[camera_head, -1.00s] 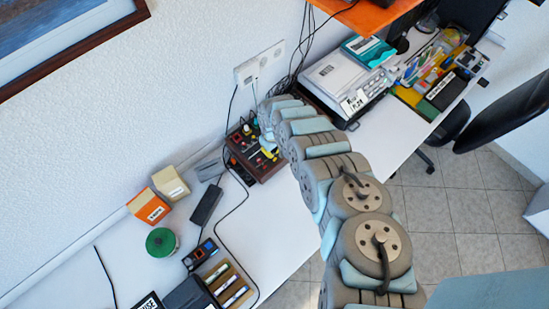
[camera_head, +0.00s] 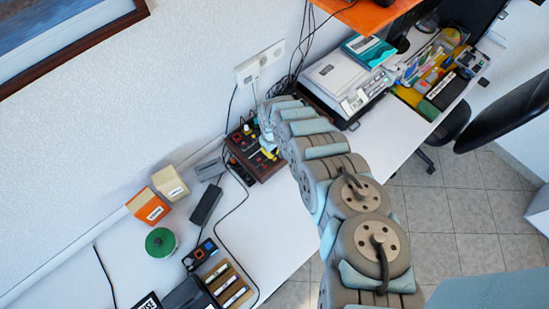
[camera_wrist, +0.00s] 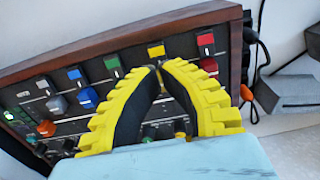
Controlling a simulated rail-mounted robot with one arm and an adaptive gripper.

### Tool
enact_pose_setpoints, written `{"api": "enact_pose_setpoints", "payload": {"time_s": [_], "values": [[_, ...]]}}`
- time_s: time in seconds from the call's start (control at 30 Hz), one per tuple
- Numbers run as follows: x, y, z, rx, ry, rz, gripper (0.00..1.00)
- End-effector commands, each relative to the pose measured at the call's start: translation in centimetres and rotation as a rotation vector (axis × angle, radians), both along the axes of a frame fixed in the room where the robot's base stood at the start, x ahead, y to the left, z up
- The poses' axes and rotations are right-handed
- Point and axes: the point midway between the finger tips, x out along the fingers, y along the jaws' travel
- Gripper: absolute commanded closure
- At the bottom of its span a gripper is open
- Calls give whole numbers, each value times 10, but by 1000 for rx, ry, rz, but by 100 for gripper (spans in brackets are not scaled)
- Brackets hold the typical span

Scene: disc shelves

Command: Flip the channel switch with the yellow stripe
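The dark control panel (camera_wrist: 70,60) with a wooden frame fills the upper part of the wrist view, tilted in the picture. Its yellow stripe (camera_wrist: 155,50) sits near the top edge, between a green stripe (camera_wrist: 112,62) and a red one (camera_wrist: 205,40). My gripper (camera_wrist: 160,66) has yellow ribbed fingers with dark inner faces. Their tips come together just below the yellow stripe and cover the switch there. I cannot tell whether they touch it. In the head view the panel (camera_head: 254,166) is on the desk and my arm partly hides it.
Blue and white switches stand left of the fingers, with an orange knob (camera_wrist: 46,128) lower down. A red switch (camera_wrist: 208,65) is close on the right. Cables and a grey block (camera_wrist: 285,93) lie beyond the panel. A printer-like machine (camera_head: 345,80) stands behind my arm.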

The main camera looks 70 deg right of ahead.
Motion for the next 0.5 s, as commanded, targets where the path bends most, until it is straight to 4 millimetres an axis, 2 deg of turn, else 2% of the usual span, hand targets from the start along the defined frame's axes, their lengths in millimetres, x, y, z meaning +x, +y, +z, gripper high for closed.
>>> {"api": "enact_pose_setpoints", "payload": {"time_s": [0.5], "values": [[0,0,-7,0,0,0,100]]}}
